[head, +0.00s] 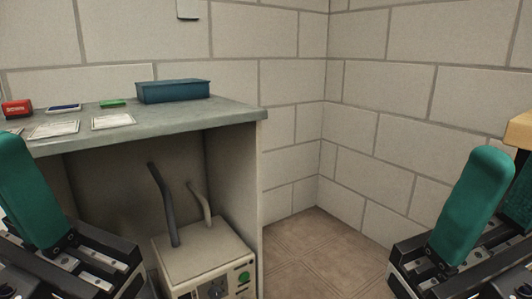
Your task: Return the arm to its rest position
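My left gripper (28,190) is at the left edge of the head view, pointing up. One teal finger on a black rail shows, and the rest is cut off by the frame. My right gripper (503,185) is at the right edge, also pointing up. One teal finger shows whole. Part of a second, with a textured inner face, shows beside it with a gap between them. I see nothing held in the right gripper. Both grippers are in front of the grey bench, apart from the things on it.
The grey bench (190,119) carries a teal box (173,91), a red device (16,108), white cards (112,121) and small flat items. A beige machine (205,255) with hoses stands underneath. A wooden edge (519,130) juts in at right. Tiled floor (318,255) is clear between.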

